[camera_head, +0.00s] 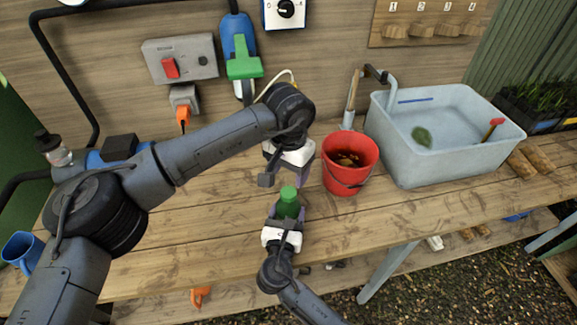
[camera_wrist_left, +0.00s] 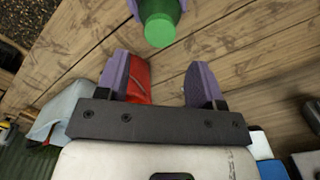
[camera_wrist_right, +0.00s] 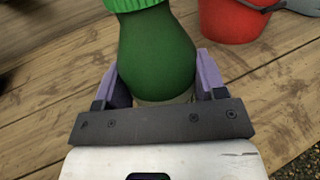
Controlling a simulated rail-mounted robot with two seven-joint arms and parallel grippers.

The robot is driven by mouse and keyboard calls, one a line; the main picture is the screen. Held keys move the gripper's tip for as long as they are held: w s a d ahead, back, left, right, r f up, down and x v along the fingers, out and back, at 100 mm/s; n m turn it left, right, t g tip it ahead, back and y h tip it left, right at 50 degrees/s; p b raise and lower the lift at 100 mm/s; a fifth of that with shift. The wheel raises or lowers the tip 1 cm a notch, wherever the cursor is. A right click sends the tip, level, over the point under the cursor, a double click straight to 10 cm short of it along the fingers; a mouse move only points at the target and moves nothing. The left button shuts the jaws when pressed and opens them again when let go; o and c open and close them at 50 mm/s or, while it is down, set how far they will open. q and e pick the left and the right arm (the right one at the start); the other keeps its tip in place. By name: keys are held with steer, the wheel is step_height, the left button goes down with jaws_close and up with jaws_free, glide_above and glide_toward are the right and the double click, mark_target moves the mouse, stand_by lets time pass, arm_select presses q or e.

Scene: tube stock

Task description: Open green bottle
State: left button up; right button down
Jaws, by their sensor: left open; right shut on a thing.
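The green bottle (camera_head: 288,208) stands upright over the middle of the wooden bench, its lighter green cap (camera_head: 288,192) on top. My right gripper (camera_head: 287,217) is shut around the bottle's body from the front; in the right wrist view the dark green body (camera_wrist_right: 155,55) sits between its purple fingers, with the ribbed cap (camera_wrist_right: 135,4) cut off at the top edge. My left gripper (camera_head: 283,182) is open and empty, just above and behind the cap. In the left wrist view the cap (camera_wrist_left: 160,30) lies beyond the open fingers (camera_wrist_left: 160,85), not between them.
A red bucket (camera_head: 337,176) with brown contents stands close to the right of the grippers. A grey-blue sink (camera_head: 400,150) is farther right. The bench front is mostly clear.

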mark_target(288, 191)
arm_select(q)
steer(key=shift+f, duration=3.45)
steer(key=shift+c, duration=0.3)
